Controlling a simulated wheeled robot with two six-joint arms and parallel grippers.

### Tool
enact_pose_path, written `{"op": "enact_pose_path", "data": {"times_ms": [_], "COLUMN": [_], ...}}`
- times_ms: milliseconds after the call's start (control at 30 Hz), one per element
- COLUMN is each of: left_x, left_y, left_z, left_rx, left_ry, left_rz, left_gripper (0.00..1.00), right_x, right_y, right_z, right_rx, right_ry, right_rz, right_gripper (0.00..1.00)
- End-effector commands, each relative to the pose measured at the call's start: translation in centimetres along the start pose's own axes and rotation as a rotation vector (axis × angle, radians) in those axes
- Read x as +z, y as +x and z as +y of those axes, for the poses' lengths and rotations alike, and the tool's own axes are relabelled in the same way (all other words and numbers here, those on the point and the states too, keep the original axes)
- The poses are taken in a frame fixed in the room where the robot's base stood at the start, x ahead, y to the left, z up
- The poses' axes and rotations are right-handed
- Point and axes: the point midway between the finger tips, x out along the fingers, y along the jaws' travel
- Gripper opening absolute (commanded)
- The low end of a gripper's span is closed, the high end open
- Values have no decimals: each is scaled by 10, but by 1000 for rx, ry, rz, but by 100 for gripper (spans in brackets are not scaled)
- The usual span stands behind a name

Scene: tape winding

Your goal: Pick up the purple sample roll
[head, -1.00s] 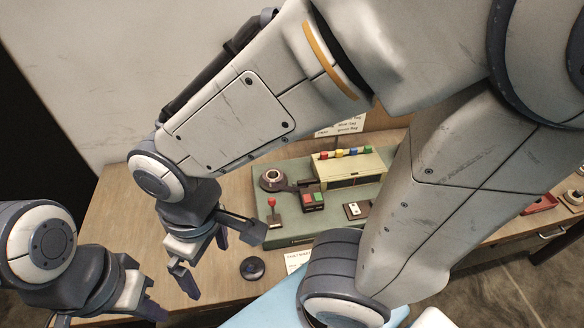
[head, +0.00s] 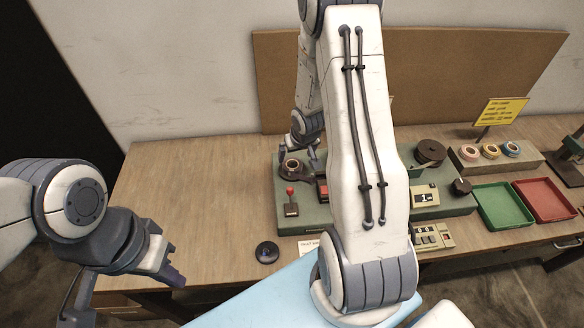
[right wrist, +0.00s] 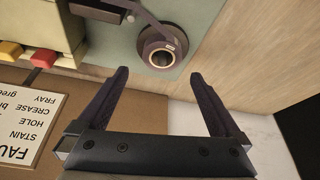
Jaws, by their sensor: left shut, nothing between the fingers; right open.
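A dark, slightly purplish roll (right wrist: 150,42) with a pale core sits at the end of a dark arm on the green machine base. It also shows in the head view (head: 292,167), near the machine's left end. I cannot be sure that it is the purple sample roll. My right gripper (right wrist: 158,76) is open and empty, with the roll just beyond and between its fingertips in the right wrist view. My left gripper (head: 172,266) is shut and empty at the left, in front of the table edge.
Several small rolls (head: 490,151) stand on a wooden block at the right. A green tray (head: 503,204) and a red tray (head: 544,200) lie before them. A red-knobbed lever (head: 291,198) stands near the roll. A black puck (head: 267,252) lies at the front. The table's left side is clear.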

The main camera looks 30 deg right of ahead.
Motion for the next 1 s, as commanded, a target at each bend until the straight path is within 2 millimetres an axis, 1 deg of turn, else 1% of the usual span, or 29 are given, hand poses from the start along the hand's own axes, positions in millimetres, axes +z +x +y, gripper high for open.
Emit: {"op": "enact_pose_path", "data": {"times_ms": [33,233,500,600,700,900,933,967,1000], "left_x": [0,0,-1,-1,-1,-1,-1,-1,-1], "left_y": [2,1,-10,-12,-12,-11,-11,-11,-11], "left_z": [0,0,1,1,1,1,1,1,1], "left_rx": [0,0,0,0,0,0,0,0,0], "left_ry": [0,0,1,1,2,2,2,2,2], "left_rz": [0,0,1,1,1,0,0,0,0], "left_gripper": [0,0,0,0,0,0,0,0,0], "right_x": [1,1,4,4,4,4,4,4,4], "right_y": [8,20,53,62,67,68,67,67,67], "right_z": [0,-1,-4,-4,-4,-4,-4,-4,-4], "right_rx": [0,0,0,0,0,1,1,1,1], "right_ry": [1,-1,-1,-1,-1,-1,-1,-1,-1], "right_rz": [-2,-2,-4,-2,0,0,0,0,0], "right_gripper": [100,100,100,100,100,100,92,81,66]}}
